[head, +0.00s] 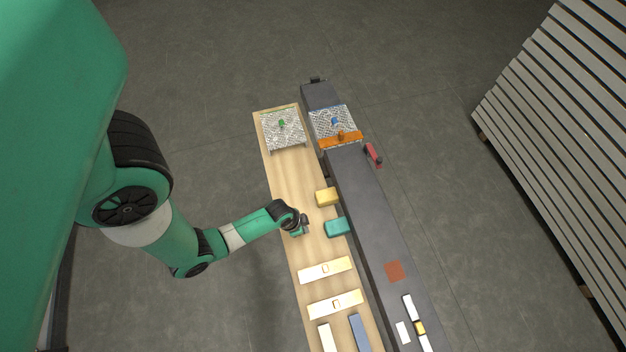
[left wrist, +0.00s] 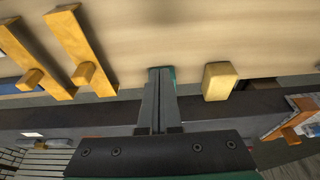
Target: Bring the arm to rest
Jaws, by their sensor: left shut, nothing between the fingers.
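My left gripper (head: 299,230) is over the left edge of the wooden table (head: 290,180), left of the teal block and below the yellow block in the head view. In the left wrist view its two fingers (left wrist: 160,85) are together and hold nothing. The teal block (head: 337,227) lies at the table's right edge; in the wrist view the fingers hide most of it. The yellow block (head: 327,196) also shows right of the fingers in the wrist view (left wrist: 219,82). My right gripper is in neither view.
A dark conveyor (head: 370,210) runs along the table's right side. Wire baskets stand at the far ends (head: 283,130) (head: 332,122), with an orange bar (head: 341,139) by the right one. Pale boards with handles (head: 325,270) (head: 335,304) lie nearer. A red object (head: 373,153) sits beside the conveyor.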

